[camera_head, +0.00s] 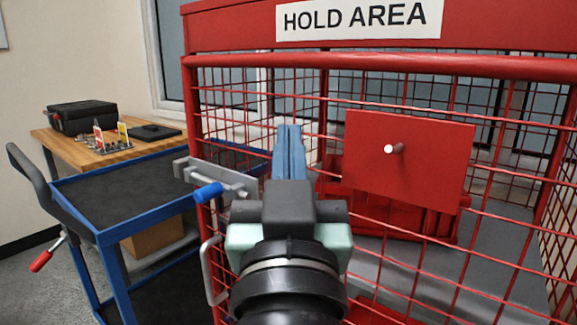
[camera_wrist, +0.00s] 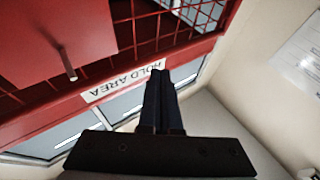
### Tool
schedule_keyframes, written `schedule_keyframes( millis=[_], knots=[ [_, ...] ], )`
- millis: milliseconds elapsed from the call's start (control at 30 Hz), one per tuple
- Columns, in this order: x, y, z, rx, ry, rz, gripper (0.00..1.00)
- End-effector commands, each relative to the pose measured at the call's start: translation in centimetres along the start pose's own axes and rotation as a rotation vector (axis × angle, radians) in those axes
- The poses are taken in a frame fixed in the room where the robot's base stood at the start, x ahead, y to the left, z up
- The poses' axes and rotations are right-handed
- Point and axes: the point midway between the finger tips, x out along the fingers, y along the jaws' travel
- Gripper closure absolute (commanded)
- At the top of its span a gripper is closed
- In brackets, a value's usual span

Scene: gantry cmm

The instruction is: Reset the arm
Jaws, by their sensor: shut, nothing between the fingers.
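My gripper (camera_head: 289,135) shows from behind in the head view, in front of the red mesh cage. Its two blue fingers are together with nothing between them. In the wrist view the shut fingers (camera_wrist: 161,78) point toward the cage's top beam, with the "HOLD AREA" sign (camera_wrist: 123,84) behind and beside their tips. My forearm fills the bottom middle of the head view and hides part of the cage front behind it.
The red cage (camera_head: 350,62) has a red panel with a peg (camera_head: 425,165) right of my gripper. A latch with a blue handle (camera_head: 208,193) is close on the left. A blue cart (camera_head: 120,190) stands left, before a wooden bench (camera_head: 80,150) with a black case (camera_head: 82,117).

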Motion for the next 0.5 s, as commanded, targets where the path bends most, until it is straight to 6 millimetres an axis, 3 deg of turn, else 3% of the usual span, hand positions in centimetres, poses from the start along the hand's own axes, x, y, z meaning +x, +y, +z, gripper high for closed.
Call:
schedule_keyframes(
  millis=[33, 200, 300, 500],
  knots=[
    [-0.5, 0.0, -3.5, 0.001, 0.104, 0.000, 1.00],
    [-3.7, 0.1, -15.3, 0.002, 0.452, 0.001, 1.00],
    [-1.5, 0.0, -18.7, 0.003, 0.424, 0.000, 1.00],
    [1.0, 0.0, -24.5, 0.004, 0.421, -0.001, 1.00]
  ],
)
